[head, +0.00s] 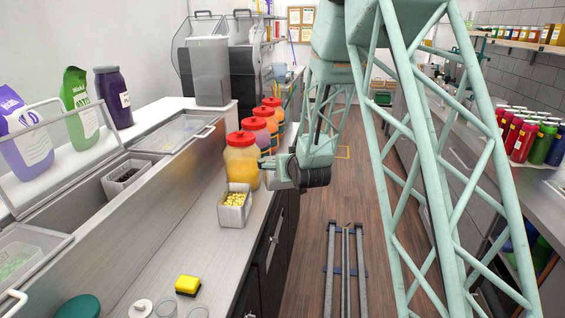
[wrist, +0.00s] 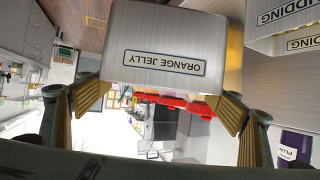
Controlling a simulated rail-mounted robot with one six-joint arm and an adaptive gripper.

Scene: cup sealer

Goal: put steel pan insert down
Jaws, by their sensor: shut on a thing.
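The steel pan insert (head: 234,211) holds yellow pieces and sits upright at the right edge of the steel counter, in front of the large jars in the head view. In the wrist view the pan insert (wrist: 165,50) fills the upper middle, with an upside-down "ORANGE JELLY" label. My gripper (wrist: 162,98) is shut on it, one finger at each side.
Red-lidded jars (head: 242,160) stand in a row close behind the pan. The pan well (head: 130,176) is to the left. Pudding pans (wrist: 285,30) show in the wrist view. Counter between pan and sponge is clear.

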